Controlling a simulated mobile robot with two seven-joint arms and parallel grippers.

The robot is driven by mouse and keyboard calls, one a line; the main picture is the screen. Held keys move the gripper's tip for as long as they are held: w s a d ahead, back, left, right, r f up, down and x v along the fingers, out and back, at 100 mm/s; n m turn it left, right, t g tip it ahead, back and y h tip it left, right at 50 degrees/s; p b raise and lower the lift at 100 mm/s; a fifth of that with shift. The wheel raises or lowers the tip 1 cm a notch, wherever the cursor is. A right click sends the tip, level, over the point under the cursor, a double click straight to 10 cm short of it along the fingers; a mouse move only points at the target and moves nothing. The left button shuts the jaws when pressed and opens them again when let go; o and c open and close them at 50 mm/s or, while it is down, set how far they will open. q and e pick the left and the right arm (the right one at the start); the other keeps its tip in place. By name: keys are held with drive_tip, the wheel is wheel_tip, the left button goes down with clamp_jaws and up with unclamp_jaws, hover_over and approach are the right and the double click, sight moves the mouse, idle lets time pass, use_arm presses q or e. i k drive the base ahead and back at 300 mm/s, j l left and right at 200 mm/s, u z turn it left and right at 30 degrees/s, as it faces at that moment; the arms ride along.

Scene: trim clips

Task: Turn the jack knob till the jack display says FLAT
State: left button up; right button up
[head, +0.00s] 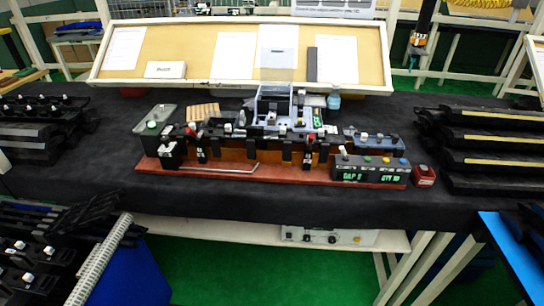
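A reddish-brown fixture (270,172) with a row of black clamps stands on the black-covered table. A dark box at its right front has a display (370,178) with green text that seems to read "GAP 2" and "QTY 10". A smaller green-lit display (318,122) sits behind the fixture, right of a grey-blue device (272,105); its text is too small to read. I cannot make out which part is the jack knob, and I see no word FLAT. Neither of my grippers is in view.
A small red box (424,176) stands right of the fixture. Black racks stand at the left (40,125) and right (490,145) of the table. A tan board (200,55) with papers leans behind. The table's front strip (270,205) is clear.

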sight(165, 141)
drive_tip(key=u, duration=1.25)
drive_tip(key=i+j+u, duration=0.4)
drive_tip(key=j, duration=0.15)
